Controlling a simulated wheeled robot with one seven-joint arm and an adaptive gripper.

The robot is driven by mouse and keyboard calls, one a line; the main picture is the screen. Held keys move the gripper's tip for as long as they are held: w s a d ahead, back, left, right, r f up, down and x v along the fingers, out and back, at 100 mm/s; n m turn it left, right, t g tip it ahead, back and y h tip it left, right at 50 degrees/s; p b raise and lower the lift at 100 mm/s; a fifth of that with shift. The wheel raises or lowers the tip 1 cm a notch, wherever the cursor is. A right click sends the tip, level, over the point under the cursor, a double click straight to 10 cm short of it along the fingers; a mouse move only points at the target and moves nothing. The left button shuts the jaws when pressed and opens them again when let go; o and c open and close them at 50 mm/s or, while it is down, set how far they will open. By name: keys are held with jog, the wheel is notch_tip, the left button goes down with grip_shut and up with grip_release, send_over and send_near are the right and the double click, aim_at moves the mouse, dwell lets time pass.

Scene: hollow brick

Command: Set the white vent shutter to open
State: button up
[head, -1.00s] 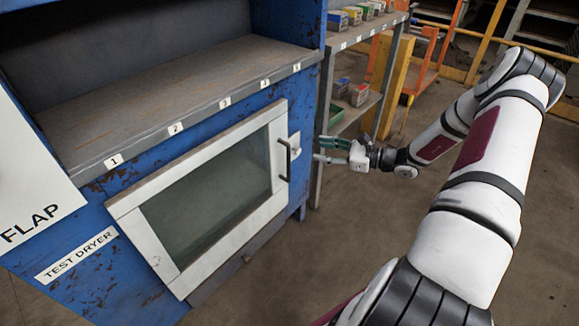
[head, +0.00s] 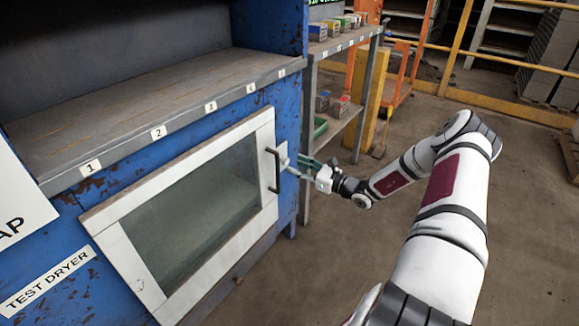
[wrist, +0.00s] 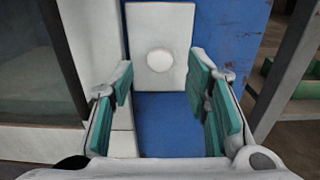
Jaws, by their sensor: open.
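A white plate with a round pale knob (wrist: 160,61), which looks like the vent shutter (wrist: 160,22), is on the blue front panel just right of the oven-like door. In the head view the white shutter (head: 283,154) is a small piece beside the door handle, partly behind my gripper. Blue panel shows below the plate in the wrist view. My gripper (head: 296,166) is open and empty, its fingertips close to the plate. In the wrist view my gripper (wrist: 165,90) has its green-padded fingers spread to either side, with the knob between and beyond them. Contact cannot be told.
The white-framed glass door (head: 190,215) with a dark handle (head: 273,170) is just left of my gripper. A grey numbered shelf edge (head: 185,125) runs above. A rack (head: 345,45) with small boxes stands behind on the right. The floor (head: 330,270) in front is clear.

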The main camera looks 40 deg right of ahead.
aim_at(288, 161)
jog(key=shift+b+x, duration=0.45)
jog(key=shift+x, duration=1.55)
jog(key=shift+c, duration=0.4)
grip_shut()
